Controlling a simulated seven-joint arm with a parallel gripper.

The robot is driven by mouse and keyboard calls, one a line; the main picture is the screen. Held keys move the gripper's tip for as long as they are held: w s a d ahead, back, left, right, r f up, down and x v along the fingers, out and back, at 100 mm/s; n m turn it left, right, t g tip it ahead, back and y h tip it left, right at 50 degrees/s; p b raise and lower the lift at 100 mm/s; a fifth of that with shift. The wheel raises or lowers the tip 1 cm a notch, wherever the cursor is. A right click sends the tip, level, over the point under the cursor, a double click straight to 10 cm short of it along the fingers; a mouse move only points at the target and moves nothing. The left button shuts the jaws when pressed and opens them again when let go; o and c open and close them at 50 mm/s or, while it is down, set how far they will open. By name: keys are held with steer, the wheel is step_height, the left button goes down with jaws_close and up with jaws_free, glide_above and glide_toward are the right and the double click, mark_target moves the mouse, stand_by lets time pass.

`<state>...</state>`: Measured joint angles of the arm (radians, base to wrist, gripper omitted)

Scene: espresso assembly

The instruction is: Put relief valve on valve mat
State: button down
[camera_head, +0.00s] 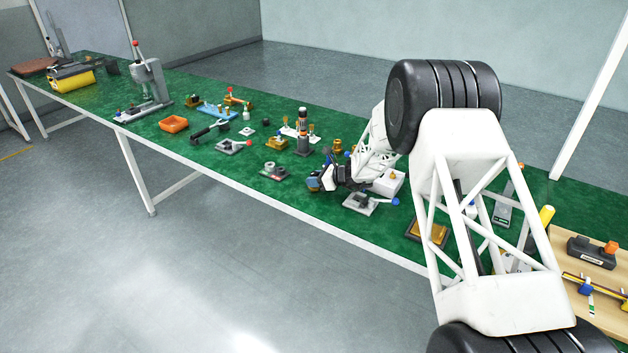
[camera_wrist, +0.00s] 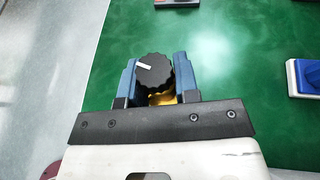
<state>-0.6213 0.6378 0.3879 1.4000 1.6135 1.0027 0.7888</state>
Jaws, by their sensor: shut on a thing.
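The relief valve, with a ribbed black knob (camera_wrist: 153,75) marked by a white line and brass showing below it, is between the blue fingers of my gripper (camera_wrist: 155,62) in the wrist view. The fingers are shut on it. In the head view my gripper (camera_head: 323,180) is low over the front part of the green bench, and the valve cannot be made out there. I cannot tell for certain which of the small mats is the valve mat. In the wrist view the green surface right around the valve is bare.
A grey plate (camera_head: 348,206) with a dark part stands just right of my gripper. A grey plate with rings (camera_head: 275,171) lies left. A dark tower (camera_head: 302,140) stands behind. The wrist view shows a blue-topped white block (camera_wrist: 303,78) at right and the bench edge at left.

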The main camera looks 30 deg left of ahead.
steer(key=shift+f, duration=0.1)
steer(key=c, duration=0.8)
jaws_free()
steer(key=shift+c, duration=0.2)
steer(key=shift+d, duration=0.1)
steer(key=v, duration=1.2)
